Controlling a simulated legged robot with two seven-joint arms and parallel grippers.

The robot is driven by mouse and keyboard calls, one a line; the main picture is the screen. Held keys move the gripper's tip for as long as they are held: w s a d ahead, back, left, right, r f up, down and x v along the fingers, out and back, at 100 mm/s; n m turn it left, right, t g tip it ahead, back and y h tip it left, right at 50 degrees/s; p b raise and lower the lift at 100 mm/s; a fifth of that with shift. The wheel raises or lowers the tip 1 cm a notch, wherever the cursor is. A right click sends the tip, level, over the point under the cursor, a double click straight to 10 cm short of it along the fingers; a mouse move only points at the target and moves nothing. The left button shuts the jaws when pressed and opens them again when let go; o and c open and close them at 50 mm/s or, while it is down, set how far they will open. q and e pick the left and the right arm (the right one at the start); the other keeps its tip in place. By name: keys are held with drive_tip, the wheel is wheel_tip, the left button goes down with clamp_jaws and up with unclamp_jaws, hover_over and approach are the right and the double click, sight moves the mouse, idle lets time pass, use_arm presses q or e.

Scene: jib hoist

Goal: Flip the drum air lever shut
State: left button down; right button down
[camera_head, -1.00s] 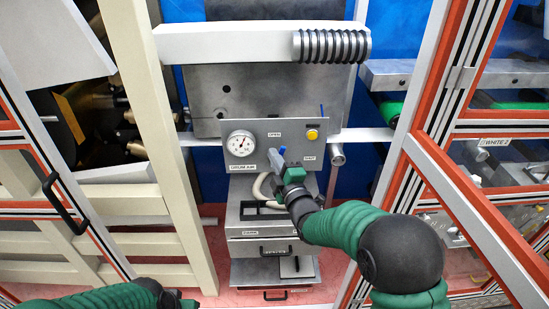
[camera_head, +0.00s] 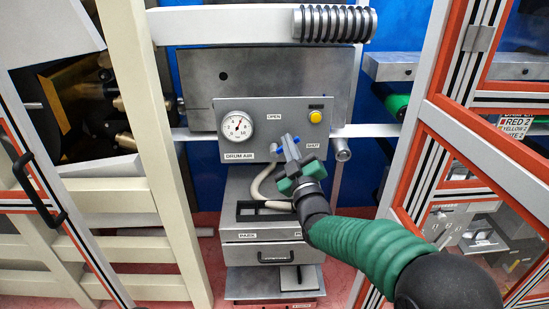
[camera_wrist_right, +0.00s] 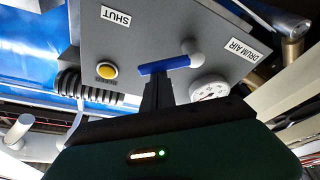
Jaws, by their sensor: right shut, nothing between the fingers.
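The grey drum air panel (camera_head: 262,105) carries a gauge (camera_head: 238,126), an OPEN label above and a SHUT label (camera_head: 312,146) at lower right. The blue lever (camera_wrist_right: 165,66) shows in the right wrist view, its handle reaching from a grey pivot knob (camera_wrist_right: 192,50) towards the side of the SHUT label. In the head view the lever is mostly hidden behind my right gripper (camera_head: 290,147). The right gripper is shut and empty, its fingertips right at the lever's handle; I cannot tell if they touch. My left gripper is not in view.
A yellow button (camera_head: 315,117) sits on the panel right of the gauge. A drawer cabinet (camera_head: 265,255) stands below. A cream post (camera_head: 150,140) stands on the left and a red-edged frame (camera_head: 425,130) on the right.

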drive_tip(key=shift+d+f+m+t+h+b, duration=0.15)
drive_tip(key=shift+d+f+m+h+b, duration=0.35)
drive_tip(key=shift+m+b, duration=1.15)
drive_tip(key=shift+d+f+m+t+h+b, duration=0.2)
drive_tip(key=shift+f+m+h+b, duration=0.55)
drive_tip(key=shift+m+b, duration=0.9)
drive_tip(key=shift+d+f+m+t+h+b, duration=0.15)
drive_tip(key=shift+d+f+m+h+b, duration=0.2)
drive_tip(key=shift+m+h+b, duration=0.95)
drive_tip(key=shift+f+m+y, duration=0.1)
drive_tip(key=shift+m+y, duration=0.25)
drive_tip(key=shift+m, duration=0.35)
